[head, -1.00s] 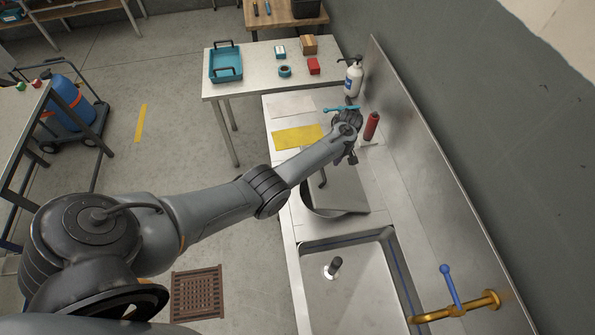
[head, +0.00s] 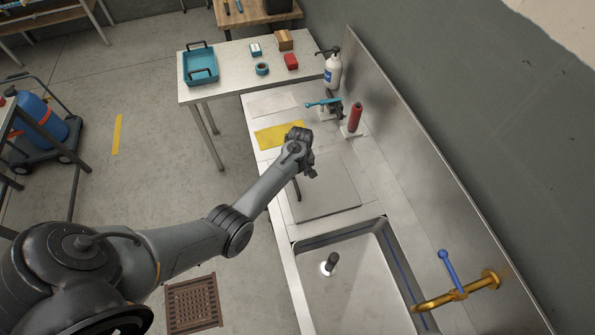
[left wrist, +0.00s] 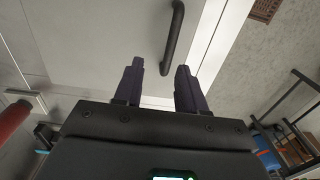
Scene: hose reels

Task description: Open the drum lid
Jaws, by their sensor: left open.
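My left gripper (head: 309,168) is over the lid's far left part. In the left wrist view my left gripper (left wrist: 158,78) is open and empty, and the lid (left wrist: 90,35) fills the upper left. The handle (left wrist: 172,38) shows just beyond the fingertips, apart from them. The drum below is hidden. My right gripper is not in view.
The sink (head: 345,270) lies nearer, with a brass blue-levered tap (head: 455,290) at right. A steel backsplash (head: 400,165) bounds the right.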

